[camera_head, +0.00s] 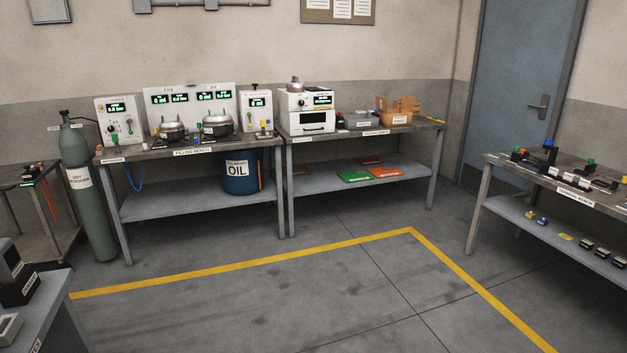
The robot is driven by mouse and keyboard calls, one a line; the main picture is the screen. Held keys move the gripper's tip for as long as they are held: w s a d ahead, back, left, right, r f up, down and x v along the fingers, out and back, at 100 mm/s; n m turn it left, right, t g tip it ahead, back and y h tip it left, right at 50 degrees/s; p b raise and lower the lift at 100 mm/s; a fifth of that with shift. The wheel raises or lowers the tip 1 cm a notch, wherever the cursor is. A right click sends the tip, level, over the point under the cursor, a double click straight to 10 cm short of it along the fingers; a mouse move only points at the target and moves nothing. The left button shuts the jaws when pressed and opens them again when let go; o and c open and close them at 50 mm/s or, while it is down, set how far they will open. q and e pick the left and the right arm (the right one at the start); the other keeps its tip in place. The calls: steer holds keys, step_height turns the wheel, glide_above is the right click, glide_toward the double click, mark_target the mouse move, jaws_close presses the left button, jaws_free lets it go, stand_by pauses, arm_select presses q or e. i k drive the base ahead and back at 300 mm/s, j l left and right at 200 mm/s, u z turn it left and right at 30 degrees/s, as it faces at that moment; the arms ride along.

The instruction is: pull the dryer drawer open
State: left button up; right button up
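The dryer is most likely the white box-shaped unit (307,110) on the back bench, right of the bench joint. It has a small green display and a dark round knob on its upper front. A drawer front (313,127) with a dark handle bar runs along its lower part and looks closed. A small metal item (295,84) stands on top of the unit. Neither of my grippers is in view.
The back benches (210,151) hold white gauge panels and two metal pots. A green cylinder (89,191) is at left, another bench (575,195) at right. Yellow-lined floor (290,300) in front is clear.

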mark_target(319, 121)
steer(key=i+j, duration=0.1)
steer(key=i, duration=1.4)
steer(key=i+j, duration=0.15)
steer(key=i, duration=0.6)
